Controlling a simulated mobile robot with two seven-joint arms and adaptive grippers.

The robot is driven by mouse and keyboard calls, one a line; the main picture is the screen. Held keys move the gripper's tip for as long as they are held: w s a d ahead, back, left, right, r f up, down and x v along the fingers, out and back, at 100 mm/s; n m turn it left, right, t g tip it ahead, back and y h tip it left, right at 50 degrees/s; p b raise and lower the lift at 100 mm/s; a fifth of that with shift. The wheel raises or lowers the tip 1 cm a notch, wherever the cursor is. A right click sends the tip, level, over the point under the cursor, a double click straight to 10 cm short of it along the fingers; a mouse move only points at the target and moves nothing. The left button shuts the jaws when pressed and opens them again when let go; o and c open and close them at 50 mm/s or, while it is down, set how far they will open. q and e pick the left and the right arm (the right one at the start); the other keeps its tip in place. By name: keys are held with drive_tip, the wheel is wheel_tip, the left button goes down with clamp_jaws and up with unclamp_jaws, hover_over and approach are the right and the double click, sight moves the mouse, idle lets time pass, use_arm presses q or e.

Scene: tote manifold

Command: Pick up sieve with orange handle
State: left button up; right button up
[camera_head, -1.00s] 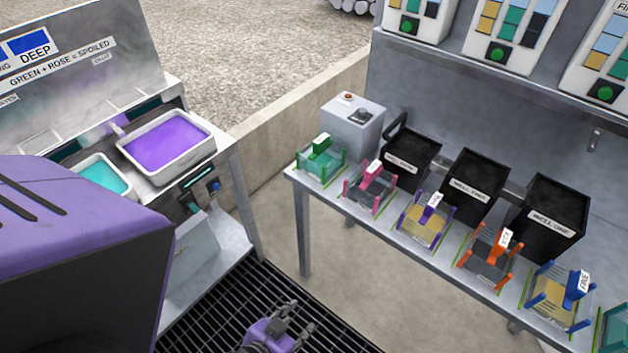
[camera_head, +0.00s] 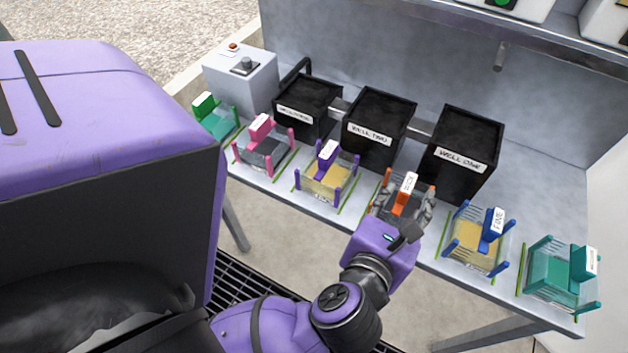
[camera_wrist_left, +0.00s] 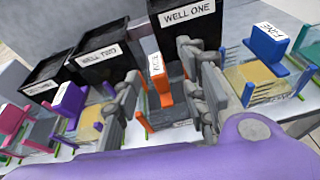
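The sieve with the orange handle (camera_head: 404,200) stands on the bench, in front of the black bin labelled WELL ONE. A white label sits on top of its handle. It also shows in the left wrist view, where the orange handle (camera_wrist_left: 165,92) is upright between my fingers. My left gripper (camera_head: 402,212) is open, with one finger on each side of this sieve; it also shows in the left wrist view (camera_wrist_left: 162,100). I cannot tell whether the fingers touch the sieve. The gripper hides part of the sieve's body in the head view. My right gripper is not in view.
A purple-handled sieve (camera_head: 325,172) stands to the left and a blue-handled sieve (camera_head: 480,245) to the right, both close by. Pink (camera_head: 262,145), green (camera_head: 210,120) and teal (camera_head: 562,275) sieves stand farther along. Black bins, including WELL ONE (camera_head: 462,150), stand behind on the bench.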

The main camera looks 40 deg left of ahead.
sight(407, 187)
use_arm(q)
drive_tip(key=shift+s+a+f+n+g, duration=0.15)
drive_tip(key=shift+f+n+g, duration=0.1)
drive_tip(key=shift+f, duration=0.1)
drive_tip(key=shift+s+a+f+n+g, duration=0.1)
drive_tip(key=shift+f+n+g, duration=0.05)
drive_tip(key=shift+f+n, duration=0.15)
drive_tip(key=shift+a+f, duration=0.1)
drive_tip(key=shift+a, duration=0.1)
drive_tip(key=x, duration=0.2)
drive_tip(key=p+x, duration=0.1)
drive_tip(key=x, duration=0.3)
drive_tip(key=shift+w+d+r, duration=0.15)
drive_tip(key=shift+w+r, duration=0.05)
drive_tip(key=shift+w, duration=0.2)
drive_tip(key=shift+w+f, duration=0.25)
drive_tip(key=shift+w, duration=0.15)
drive_tip(key=shift+s, duration=0.1)
clamp_jaws()
